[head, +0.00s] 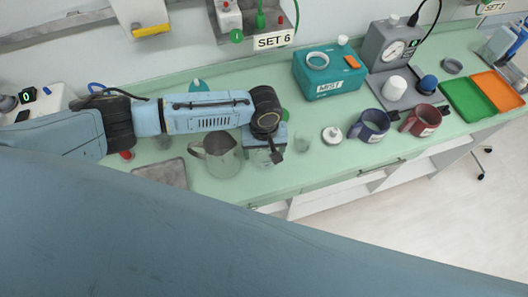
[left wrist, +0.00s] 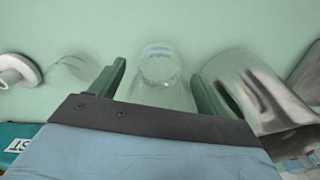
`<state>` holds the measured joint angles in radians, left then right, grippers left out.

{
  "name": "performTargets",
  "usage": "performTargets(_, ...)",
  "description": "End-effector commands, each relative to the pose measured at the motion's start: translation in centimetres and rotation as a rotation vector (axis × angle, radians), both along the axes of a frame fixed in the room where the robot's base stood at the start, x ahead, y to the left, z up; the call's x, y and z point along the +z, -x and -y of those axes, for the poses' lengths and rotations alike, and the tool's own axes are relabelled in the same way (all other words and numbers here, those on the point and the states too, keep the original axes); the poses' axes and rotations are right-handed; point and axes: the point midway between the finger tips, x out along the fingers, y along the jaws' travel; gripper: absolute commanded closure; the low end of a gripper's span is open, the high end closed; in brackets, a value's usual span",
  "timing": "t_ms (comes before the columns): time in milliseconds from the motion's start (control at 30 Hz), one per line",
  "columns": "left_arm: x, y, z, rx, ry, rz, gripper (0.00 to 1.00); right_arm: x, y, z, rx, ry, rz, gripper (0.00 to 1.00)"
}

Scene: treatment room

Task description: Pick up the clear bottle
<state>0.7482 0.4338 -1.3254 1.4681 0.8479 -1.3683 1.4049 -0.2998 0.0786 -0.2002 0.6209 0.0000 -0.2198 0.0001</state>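The clear bottle (left wrist: 160,68) shows in the left wrist view as a see-through shape with a faint bluish end, between my two fingers. My left gripper (left wrist: 160,85) is open around it, with a finger on each side and a small gap visible on both sides. In the head view my left gripper (head: 272,150) points down at the green counter, and the bottle (head: 260,158) is partly hidden beside and under it. My right gripper is not in view.
A metal pitcher (head: 217,157) stands close on the left of the gripper, with a grey tray (head: 165,172) beyond it. A clear cup (head: 302,142), a white round piece (head: 332,135) and two mugs (head: 370,126) stand to the right. A teal box (head: 328,78) stands behind.

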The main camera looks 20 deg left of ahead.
Motion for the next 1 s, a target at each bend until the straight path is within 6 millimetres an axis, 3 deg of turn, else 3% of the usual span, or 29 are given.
performTargets(33,0.0,0.0,0.0,0.000,0.000,0.000,0.31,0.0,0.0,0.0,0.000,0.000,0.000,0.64)
performTargets(367,0.0,0.0,0.0,0.001,-0.001,0.000,0.73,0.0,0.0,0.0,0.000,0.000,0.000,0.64)
performTargets(733,0.3,0.0,0.0,0.001,0.000,0.000,0.73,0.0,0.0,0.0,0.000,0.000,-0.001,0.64)
performTargets(1000,1.9,-0.1,0.0,0.001,0.001,0.001,0.73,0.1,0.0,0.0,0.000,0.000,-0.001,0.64)
